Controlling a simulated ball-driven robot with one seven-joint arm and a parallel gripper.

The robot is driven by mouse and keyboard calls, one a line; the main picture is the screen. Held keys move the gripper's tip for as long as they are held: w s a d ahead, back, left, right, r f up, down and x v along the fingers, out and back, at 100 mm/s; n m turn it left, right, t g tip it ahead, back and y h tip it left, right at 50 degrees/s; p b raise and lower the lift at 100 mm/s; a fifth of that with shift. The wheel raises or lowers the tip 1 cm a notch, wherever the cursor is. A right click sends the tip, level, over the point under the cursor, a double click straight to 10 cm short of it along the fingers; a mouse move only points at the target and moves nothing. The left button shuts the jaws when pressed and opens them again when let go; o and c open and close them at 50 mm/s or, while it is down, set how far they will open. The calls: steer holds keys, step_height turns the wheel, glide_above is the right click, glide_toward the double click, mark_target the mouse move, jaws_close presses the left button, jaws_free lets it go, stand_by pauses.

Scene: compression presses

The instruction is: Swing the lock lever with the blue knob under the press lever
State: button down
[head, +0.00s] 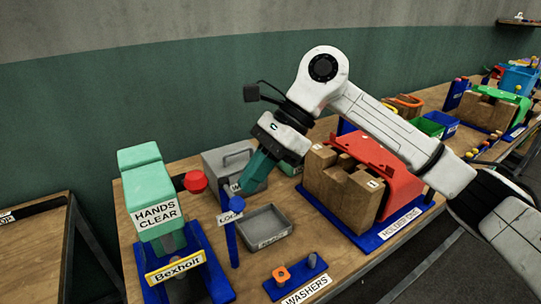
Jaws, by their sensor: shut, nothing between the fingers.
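The press (150,200) is a green column labelled HANDS CLEAR on a blue base (212,262), with a yellow Bexholt plate. Its dark press lever (178,183) reaches right and ends in a red knob (195,181). Right of it stands an upright blue post (232,245) with a LOCK label (230,217) and the blue knob (227,190) at its top. My gripper (243,190) has teal fingers pointing down and is shut and empty. It appears just right of the blue knob; I cannot tell whether they touch.
A grey tray (286,226) lies right of the post, with a grey handled box (215,160) behind. A blue WASHERS stand (318,271) is in front. A red-topped fixture with wooden blocks (333,190) stands to the right under my arm. Bare wood (250,270) shows at the front.

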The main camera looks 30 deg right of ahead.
mark_target(228, 192)
steer(key=shift+a+f, duration=0.1)
steer(key=shift+a, duration=0.3)
steer(key=shift+s+a+m+t+b, duration=0.2)
steer(key=shift+m+t+b, duration=0.4)
steer(key=shift+b, duration=0.4)
steer(key=a+m+b, duration=0.1)
steer(key=b, duration=0.1)
steer(key=a+m+t+b, duration=0.1)
steer(key=b, duration=0.2)
steer(key=a+m+t+b, duration=0.1)
steer(key=a+b, duration=0.1)
steer(key=b, duration=0.1)
steer(key=shift+s+f+h, duration=0.2)
steer(key=shift+s+h, duration=0.05)
steer(key=shift+h, duration=0.15)
steer(key=shift+w+a+r+b, duration=0.1)
steer(key=shift+w+a+b, duration=0.3)
steer(key=shift+a+b, duration=0.3)
steer(key=shift+w+a+r+b, duration=0.1)
steer(key=shift+w+a+b, duration=0.3)
steer(key=shift+a+b, duration=0.3)
steer(key=shift+w+a, duration=0.1)
steer(key=shift+a, duration=0.05)
